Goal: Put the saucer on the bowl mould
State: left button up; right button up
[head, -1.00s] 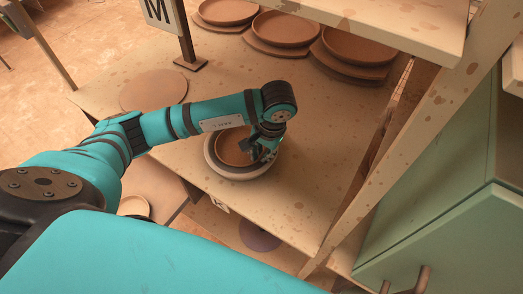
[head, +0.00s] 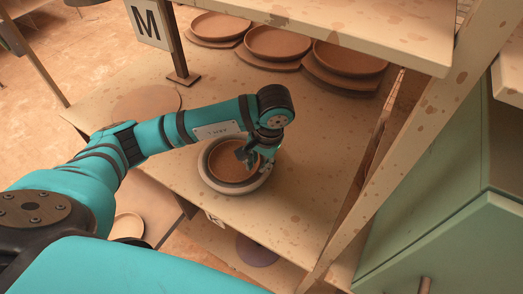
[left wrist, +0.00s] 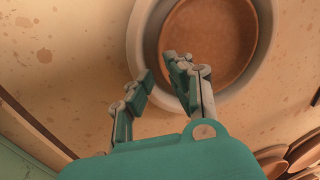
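The saucer (head: 228,170) is a round terracotta dish with a low rim. It sits within the ring of the pale grey-white bowl mould (head: 212,183) on the table. In the left wrist view the saucer (left wrist: 215,40) and the mould's rim (left wrist: 142,35) are at the top, partly cut off. My left gripper (head: 249,158) is over the right side of the saucer. In the left wrist view its two fingers (left wrist: 161,73) are apart with nothing between them, near the saucer's edge. Whether a finger touches the saucer is unclear. My right gripper is not in view.
Several terracotta dishes (head: 278,42) on boards stand at the table's back, under a shelf (head: 350,20). A sign marked M (head: 147,22) and a flat disc (head: 146,102) are at the left. A wooden post (head: 400,150) and green cabinet (head: 450,235) flank the right.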

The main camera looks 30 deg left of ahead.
pick_arm(q)
notch_tip(320, 180, up, 8)
jog(key=d, duration=0.1)
jog(key=shift+d+r+b, duration=0.2)
jog(key=shift+b, duration=0.1)
